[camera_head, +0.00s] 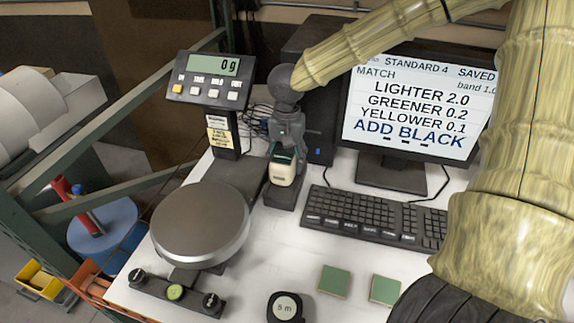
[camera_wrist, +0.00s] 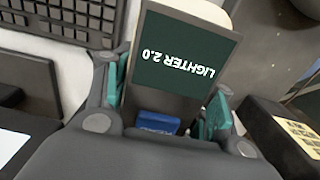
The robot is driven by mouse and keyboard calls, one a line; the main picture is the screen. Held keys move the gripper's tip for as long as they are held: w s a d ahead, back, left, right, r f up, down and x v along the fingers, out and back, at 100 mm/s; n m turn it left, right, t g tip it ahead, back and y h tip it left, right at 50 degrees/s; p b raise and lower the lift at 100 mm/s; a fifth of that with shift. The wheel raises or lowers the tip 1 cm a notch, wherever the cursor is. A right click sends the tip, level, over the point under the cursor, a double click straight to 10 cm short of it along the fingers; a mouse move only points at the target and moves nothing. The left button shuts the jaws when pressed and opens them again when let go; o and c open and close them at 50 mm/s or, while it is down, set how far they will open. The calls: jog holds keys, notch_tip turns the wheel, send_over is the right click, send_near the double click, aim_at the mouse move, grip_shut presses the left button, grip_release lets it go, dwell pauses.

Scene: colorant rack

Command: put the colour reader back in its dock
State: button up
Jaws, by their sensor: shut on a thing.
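The colour reader (camera_head: 283,170) is a pale, rounded handheld unit, upright below my gripper (camera_head: 286,150). In the wrist view its dark screen (camera_wrist: 185,58) reads "LIGHTER 2.0". My gripper (camera_wrist: 163,98) is shut on the reader, with its teal-padded fingers on either side. The dock (camera_head: 283,197) is a dark block on the bench between the scale and the keyboard. The reader's lower end is at the dock's top; I cannot tell whether it is fully seated. The inside of the dock is hidden.
The scale's round pan (camera_head: 200,222) stands close on the left, with its display (camera_head: 207,80) behind. The keyboard (camera_head: 375,217) lies close on the right, before the monitor (camera_head: 415,110). Some white bench is clear between.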

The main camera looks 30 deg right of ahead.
jog(key=shift+w+d+f, duration=0.1)
jog(key=shift+w+d, duration=0.1)
jog(key=shift+w, duration=0.05)
jog(key=shift+f+p, duration=0.45)
jog(key=shift+f, duration=1.15)
jog(key=shift+f, duration=0.1)
jog(key=o, duration=1.7)
notch_tip(320, 180, up, 12)
jog(key=shift+r+b, duration=0.1)
jog(key=shift+b, duration=0.6)
